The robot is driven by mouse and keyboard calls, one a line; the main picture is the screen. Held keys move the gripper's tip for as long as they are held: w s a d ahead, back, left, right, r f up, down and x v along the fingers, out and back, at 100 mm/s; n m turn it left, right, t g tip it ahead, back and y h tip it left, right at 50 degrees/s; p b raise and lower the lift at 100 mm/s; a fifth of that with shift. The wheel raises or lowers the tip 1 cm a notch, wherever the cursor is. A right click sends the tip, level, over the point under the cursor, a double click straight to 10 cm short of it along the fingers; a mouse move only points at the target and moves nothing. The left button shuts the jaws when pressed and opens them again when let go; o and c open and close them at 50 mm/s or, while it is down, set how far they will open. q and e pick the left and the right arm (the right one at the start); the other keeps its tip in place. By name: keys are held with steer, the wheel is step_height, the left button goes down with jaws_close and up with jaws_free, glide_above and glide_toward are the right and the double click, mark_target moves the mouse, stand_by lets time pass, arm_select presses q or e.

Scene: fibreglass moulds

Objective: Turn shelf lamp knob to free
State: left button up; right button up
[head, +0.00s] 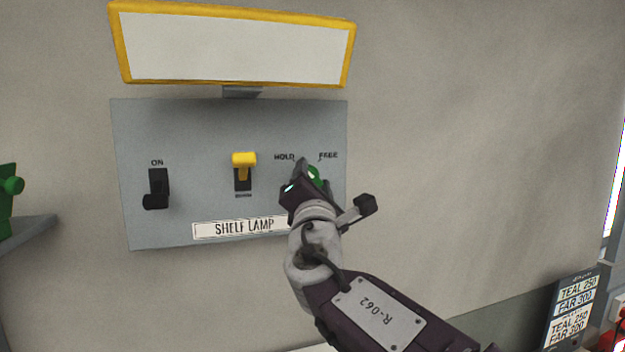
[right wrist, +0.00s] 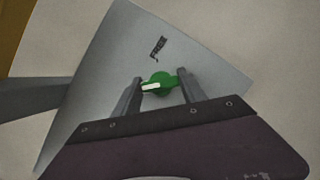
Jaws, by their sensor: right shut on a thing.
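The green knob (head: 315,176) is at the right of the grey shelf lamp panel (head: 200,125), below the printed words HOLD (head: 284,157) and FREE (head: 328,155). My right gripper (head: 308,178) is shut on the knob and partly hides it in the head view. The right wrist view shows the knob (right wrist: 162,83) between the two fingers. Its white mark points left there, not at the FREE print (right wrist: 158,48) above it; HOLD cannot be made out in that view. My left gripper is not in view.
The panel also carries a black switch (head: 157,188) marked ON and a yellow-capped switch (head: 243,160). A yellow-framed white board (head: 235,46) juts above it. A green object (head: 10,190) stands on a shelf at far left. The wall to the right is bare.

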steer(key=shift+a+f+m, duration=0.1)
steer(key=shift+m, duration=0.3)
steer(key=m+g+h+p, duration=0.1)
steer(key=m, duration=0.3)
steer(key=m+g+h+p, duration=0.1)
steer(key=m+g, duration=0.1)
steer(key=m, duration=0.2)
steer(key=shift+r, duration=0.2)
steer(key=m+g+p, duration=0.1)
steer(key=m+p, duration=0.1)
steer(key=m, duration=0.2)
steer(key=shift+r+g, duration=0.1)
steer(key=shift+g, duration=0.3)
steer(key=m+g+y+p, duration=0.1)
steer(key=m+p, duration=0.1)
steer(key=m, duration=0.2)
steer(key=shift+g+y+p, duration=0.3)
steer(key=shift+y+p, duration=0.05)
steer(key=shift+y, duration=0.05)
steer(key=o, duration=1.4)
steer(key=shift+c, duration=0.2)
